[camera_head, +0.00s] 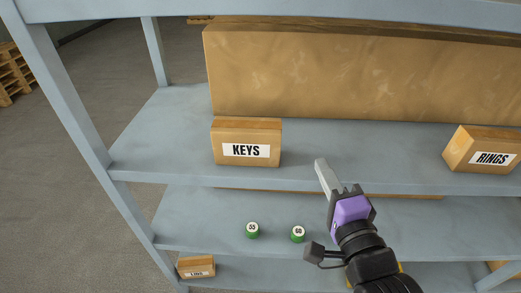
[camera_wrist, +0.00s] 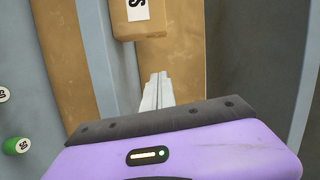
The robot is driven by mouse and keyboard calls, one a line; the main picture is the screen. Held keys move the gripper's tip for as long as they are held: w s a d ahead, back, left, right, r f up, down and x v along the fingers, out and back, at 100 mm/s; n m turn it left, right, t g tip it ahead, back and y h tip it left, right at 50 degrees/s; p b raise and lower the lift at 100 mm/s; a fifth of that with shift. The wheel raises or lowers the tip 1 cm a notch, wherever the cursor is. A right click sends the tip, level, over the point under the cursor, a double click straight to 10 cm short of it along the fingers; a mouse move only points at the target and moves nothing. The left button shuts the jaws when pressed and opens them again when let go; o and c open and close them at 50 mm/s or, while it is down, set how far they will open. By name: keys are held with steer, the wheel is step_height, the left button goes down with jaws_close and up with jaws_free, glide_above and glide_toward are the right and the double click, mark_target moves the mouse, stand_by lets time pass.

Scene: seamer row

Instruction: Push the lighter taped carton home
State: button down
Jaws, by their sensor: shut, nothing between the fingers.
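The KEYS carton (camera_head: 246,128) stands upright on the upper shelf, left of centre, its white label facing front. The RINGS carton (camera_head: 462,151) stands turned at an angle on the same shelf at the far right. I cannot make out tape on either, or which is lighter. My gripper (camera_head: 321,166) is shut and empty, at the shelf's front edge, right of the KEYS carton and apart from it. In the wrist view the shut fingers (camera_wrist: 156,88) point towards a carton (camera_wrist: 158,22) whose label shows an S; it appears to be the KEYS carton.
A long brown box (camera_head: 350,72) fills the back of the upper shelf (camera_head: 330,140). Green cans (camera_head: 252,231) and (camera_head: 298,234) stand on the shelf below. A small labelled carton (camera_head: 196,264) is lower left. A blue-grey post (camera_head: 70,95) bounds the left. Bare shelf lies between KEYS and RINGS.

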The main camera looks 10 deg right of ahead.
steer(key=shift+m, duration=0.8)
steer(key=w, duration=0.3)
steer(key=w+p, duration=0.1)
steer(key=w, duration=0.2)
steer(key=w+p, duration=0.1)
steer(key=w, duration=0.2)
steer(key=shift+w+d+f, duration=0.25)
steer(key=shift+d, duration=0.05)
steer(key=shift+w+a+f, duration=0.1)
steer(key=shift+w+a, duration=0.25)
steer(key=shift+a, duration=0.3)
steer(key=shift+w+a, duration=0.3)
steer(key=shift+a, duration=0.3)
steer(key=shift+w+a+p, duration=0.2)
steer(key=shift+a+p, duration=0.1)
steer(key=shift+a, duration=0.25)
